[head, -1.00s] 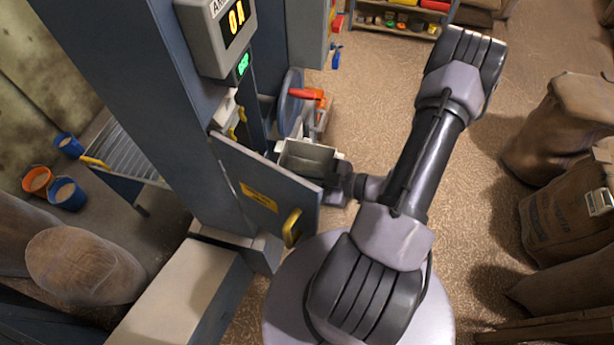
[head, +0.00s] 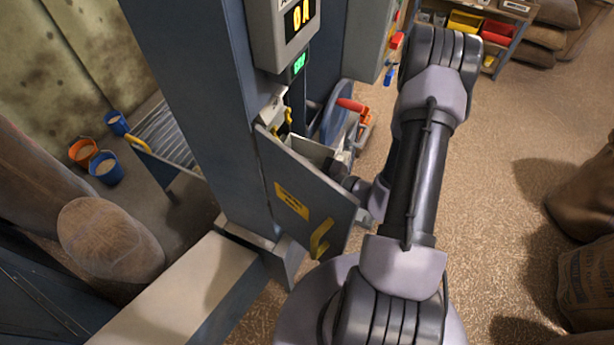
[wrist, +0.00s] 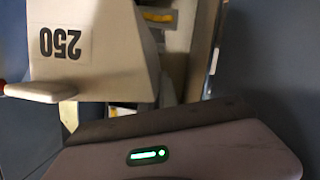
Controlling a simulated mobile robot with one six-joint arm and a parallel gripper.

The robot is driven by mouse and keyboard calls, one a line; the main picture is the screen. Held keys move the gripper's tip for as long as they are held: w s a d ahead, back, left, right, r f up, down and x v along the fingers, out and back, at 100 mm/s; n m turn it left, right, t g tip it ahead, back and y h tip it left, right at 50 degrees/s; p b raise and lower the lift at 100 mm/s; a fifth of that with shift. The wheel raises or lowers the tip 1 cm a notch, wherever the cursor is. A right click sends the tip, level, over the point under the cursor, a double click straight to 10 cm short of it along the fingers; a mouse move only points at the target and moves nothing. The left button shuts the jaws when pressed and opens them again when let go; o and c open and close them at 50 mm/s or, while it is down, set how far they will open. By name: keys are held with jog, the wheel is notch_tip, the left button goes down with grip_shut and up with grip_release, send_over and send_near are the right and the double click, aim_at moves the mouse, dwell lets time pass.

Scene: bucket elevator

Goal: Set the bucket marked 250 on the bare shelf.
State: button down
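The pale bucket marked 250 (wrist: 118,55) fills the upper left of the wrist view, its number upside down. In the head view a pale box-shaped bucket (head: 311,151) shows behind the open door, partly hidden. My gripper (head: 348,182) is right beside it, mostly hidden by the door and my arm. In the wrist view its dark edge and grey body with a green light lie just below the bucket; contact is unclear and I cannot make out its fingers. Which surface is the bare shelf is unclear; an empty slatted surface (head: 165,135) stands left of the column.
The grey door (head: 300,185) with a yellow handle stands open in front of the bucket. A handwheel (head: 335,112) with a red grip is behind. A pale-topped bench (head: 165,290), sacks (head: 110,240) and small buckets (head: 83,151) are left.

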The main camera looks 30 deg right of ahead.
jog(key=w+a+b, duration=0.2)
jog(key=w+a, duration=0.6)
jog(key=w, duration=0.5)
jog(key=shift+a+f, duration=0.2)
jog(key=shift+a, duration=0.05)
dwell(0.4)
jog(key=shift+p, duration=0.7)
dwell(0.5)
jog(key=shift+f+b, duration=0.3)
jog(key=shift+f, duration=0.4)
jog(key=c, duration=1.6)
grip_release()
jog(key=shift+o, duration=0.2)
